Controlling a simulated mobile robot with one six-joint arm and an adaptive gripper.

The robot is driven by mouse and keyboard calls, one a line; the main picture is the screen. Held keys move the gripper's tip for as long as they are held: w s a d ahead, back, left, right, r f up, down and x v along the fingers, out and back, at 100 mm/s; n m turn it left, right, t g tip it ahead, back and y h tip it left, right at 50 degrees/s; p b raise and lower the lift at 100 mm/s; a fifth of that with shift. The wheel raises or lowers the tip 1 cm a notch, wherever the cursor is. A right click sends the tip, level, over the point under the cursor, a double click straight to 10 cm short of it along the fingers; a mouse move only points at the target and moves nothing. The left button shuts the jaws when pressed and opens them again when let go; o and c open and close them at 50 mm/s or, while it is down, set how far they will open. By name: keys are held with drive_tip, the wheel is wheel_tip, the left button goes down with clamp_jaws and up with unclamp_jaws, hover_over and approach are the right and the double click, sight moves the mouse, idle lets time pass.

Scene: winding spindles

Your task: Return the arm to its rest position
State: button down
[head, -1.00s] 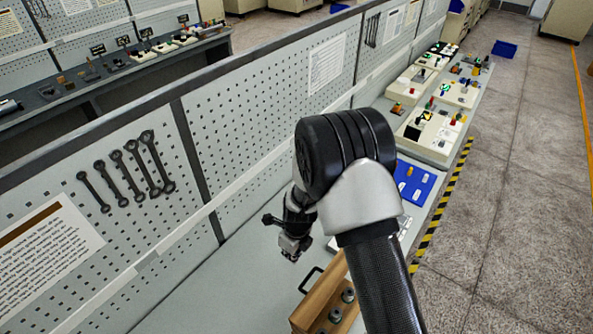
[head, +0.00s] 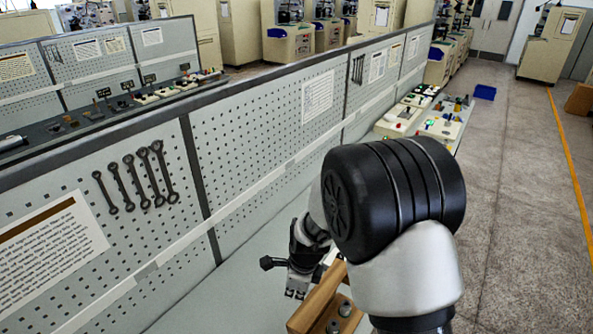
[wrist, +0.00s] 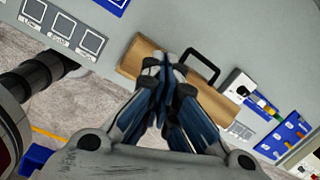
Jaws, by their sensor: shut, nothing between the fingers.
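My gripper (wrist: 166,62) shows in the wrist view with its fingertips together and nothing between them. It hangs above the bench (wrist: 200,25), with a wooden block with a black handle (wrist: 135,60) behind the fingers. How high it is above the block I cannot tell. In the head view my arm rises at the right of centre and hides part of the bench. The wrist shows beside the wooden block (head: 318,300), and the fingertips are not clear there.
A pegboard partition (head: 240,145) with hanging wrenches (head: 137,180) runs along the bench. Control boxes (head: 398,120) stand farther along it. A blue bin (head: 485,92) is on the floor. The aisle (head: 515,180) at right is clear nearby.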

drive_tip(key=s+d+r+n+t+b, duration=0.2)
drive_tip(key=s+d+r+n+b, duration=0.3)
drive_tip(key=s+d+n+b, duration=0.55)
drive_tip(key=s+d+f+n+b, duration=0.2)
drive_tip(key=s+n+b, duration=0.3)
drive_tip(key=s+b, duration=0.2)
drive_tip(key=s+d+f+n+t+h+b, duration=0.1)
drive_tip(key=s+f+n+b, duration=0.2)
drive_tip(key=s+n+b, duration=0.2)
drive_tip(key=s+b, duration=0.3)
drive_tip(key=shift+d+f, duration=0.25)
drive_tip(key=shift+d, duration=0.15)
